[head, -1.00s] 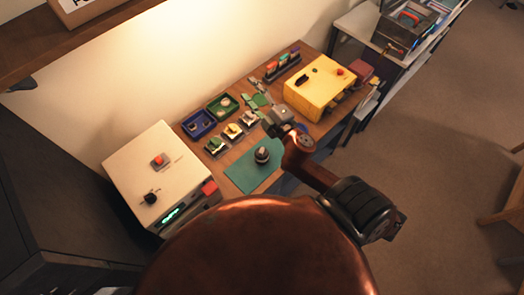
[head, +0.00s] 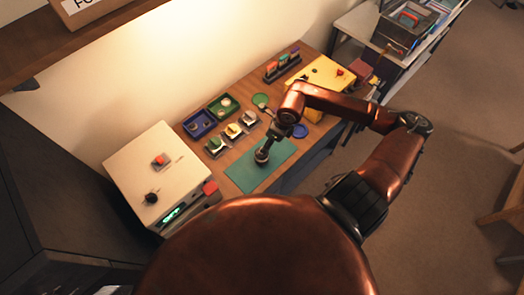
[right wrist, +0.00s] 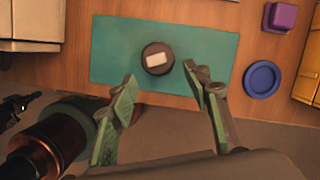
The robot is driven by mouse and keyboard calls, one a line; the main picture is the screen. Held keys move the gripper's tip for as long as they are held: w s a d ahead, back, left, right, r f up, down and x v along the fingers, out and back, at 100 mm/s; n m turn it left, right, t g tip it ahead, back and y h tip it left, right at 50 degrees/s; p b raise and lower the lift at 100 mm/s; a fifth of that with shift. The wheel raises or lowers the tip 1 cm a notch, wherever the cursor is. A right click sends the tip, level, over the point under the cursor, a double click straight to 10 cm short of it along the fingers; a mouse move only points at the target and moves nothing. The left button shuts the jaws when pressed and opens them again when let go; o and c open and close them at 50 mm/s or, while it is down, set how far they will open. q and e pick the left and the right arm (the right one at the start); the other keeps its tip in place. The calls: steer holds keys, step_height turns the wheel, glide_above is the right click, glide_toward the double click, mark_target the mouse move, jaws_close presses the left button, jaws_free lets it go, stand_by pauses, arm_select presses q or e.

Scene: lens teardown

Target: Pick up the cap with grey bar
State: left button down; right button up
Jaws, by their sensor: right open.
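The cap with grey bar (right wrist: 157,58) shows in the right wrist view as a dark round piece with a pale bar across its top. It is over the teal mat (right wrist: 110,40); whether it sits on a lens body below cannot be told. In the head view the dark round piece (head: 261,156) stands on the mat, partly covered by my right gripper (head: 270,143). In the right wrist view my right gripper (right wrist: 160,76) is open and empty, its green-grey fingertips either side of the cap's near edge, with gaps between. My left gripper is not in view.
A blue disc (right wrist: 262,80) and a purple block (right wrist: 281,16) lie right of the mat. Blue (head: 198,124) and green (head: 221,106) trays and several small holders stand behind it. A cream box (head: 150,175) is at left, a yellow box (head: 325,72) at right.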

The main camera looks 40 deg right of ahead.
steer(key=x, duration=0.2)
steer(key=p+x, duration=0.1)
steer(key=x, duration=0.3)
steer(key=shift+w+a+p, duration=0.15)
steer(key=shift+a+p, duration=0.2)
steer(key=shift+w+f, duration=0.1)
steer(key=shift+f, duration=0.35)
steer(key=c, duration=0.9)
